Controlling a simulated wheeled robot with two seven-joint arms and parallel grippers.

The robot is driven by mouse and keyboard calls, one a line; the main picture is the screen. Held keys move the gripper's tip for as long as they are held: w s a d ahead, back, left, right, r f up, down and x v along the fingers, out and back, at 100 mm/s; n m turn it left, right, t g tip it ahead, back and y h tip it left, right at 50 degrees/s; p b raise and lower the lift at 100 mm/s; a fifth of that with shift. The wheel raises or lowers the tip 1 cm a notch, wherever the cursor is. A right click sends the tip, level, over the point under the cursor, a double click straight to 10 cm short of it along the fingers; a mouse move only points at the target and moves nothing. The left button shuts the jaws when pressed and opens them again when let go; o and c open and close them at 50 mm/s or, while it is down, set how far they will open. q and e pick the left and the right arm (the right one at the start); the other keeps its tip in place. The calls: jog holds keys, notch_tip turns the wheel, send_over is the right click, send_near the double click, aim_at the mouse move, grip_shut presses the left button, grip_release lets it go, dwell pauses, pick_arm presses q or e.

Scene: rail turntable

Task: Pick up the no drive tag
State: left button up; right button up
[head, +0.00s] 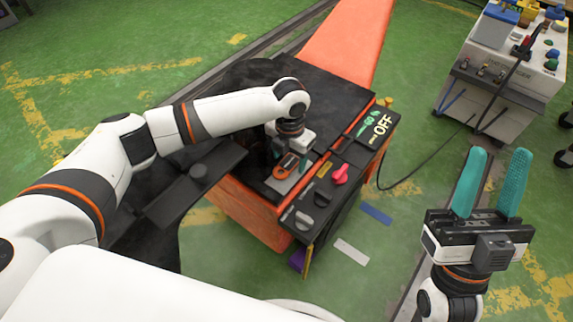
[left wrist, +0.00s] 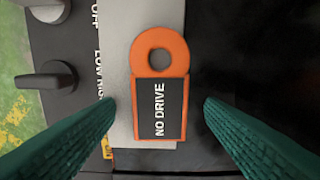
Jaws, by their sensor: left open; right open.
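The no drive tag (left wrist: 159,105) is an orange tag with a ring at one end and a black panel lettered "NO DRIVE". It lies on a light grey plate (left wrist: 117,50) on top of the control box. In the head view the tag (head: 287,163) shows just below my left gripper (head: 282,150). In the left wrist view my left gripper (left wrist: 158,112) is open, with one teal finger on each side of the tag and gaps between. My right gripper (head: 492,185) is open and empty, fingers pointing up, at the right of the head view.
A white cart (head: 500,85) with tools stands at the back right, with a cable on the floor.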

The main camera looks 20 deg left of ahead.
dwell(0.7)
pick_arm(q)
jog(key=shift+f, duration=0.1)
jog(key=c, duration=1)
